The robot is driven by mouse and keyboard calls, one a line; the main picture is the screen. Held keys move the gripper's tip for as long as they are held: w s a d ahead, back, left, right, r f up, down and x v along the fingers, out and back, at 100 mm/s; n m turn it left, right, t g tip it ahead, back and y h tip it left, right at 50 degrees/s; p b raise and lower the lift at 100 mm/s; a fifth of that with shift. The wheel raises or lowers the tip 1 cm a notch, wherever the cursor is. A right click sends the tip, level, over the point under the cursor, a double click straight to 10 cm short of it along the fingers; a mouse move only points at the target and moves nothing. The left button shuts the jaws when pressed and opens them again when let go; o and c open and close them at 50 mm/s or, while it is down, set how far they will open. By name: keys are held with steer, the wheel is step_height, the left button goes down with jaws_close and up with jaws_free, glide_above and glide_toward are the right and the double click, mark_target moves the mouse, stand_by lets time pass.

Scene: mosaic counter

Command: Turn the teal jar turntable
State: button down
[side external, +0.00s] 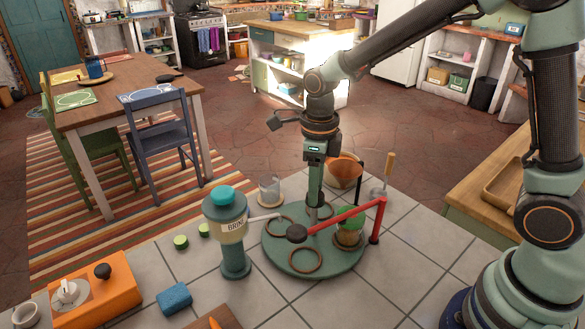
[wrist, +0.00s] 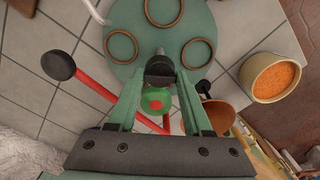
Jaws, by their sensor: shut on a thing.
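The round teal turntable (side external: 340,266) lies on the tiled counter; its edge also shows in the wrist view (wrist: 125,72). Several brown rings (side external: 305,262) mark its top. A jar with green contents (side external: 350,234) stands at its right side, under a red bar; in the wrist view, a green round with a red centre (wrist: 156,101) sits between my fingers. My gripper (side external: 314,212) points down over the turntable's middle. In the wrist view its fingers (wrist: 159,75) are closed around a dark round knob (wrist: 159,66). The knob is mostly hidden in the side view.
A red lever (side external: 345,217) with a black knob crosses above the turntable. A teal brine dispenser (side external: 232,225) stands at the left with its spout toward the turntable. A blue sponge (side external: 174,298) and an orange appliance (side external: 95,297) lie front left.

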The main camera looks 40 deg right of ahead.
steer(key=shift+r+m, duration=0.1)
steer(key=shift+m, duration=1.3)
steer(key=shift+c, duration=1.6)
jaws_free()
step_height(320, 180, up, 12)
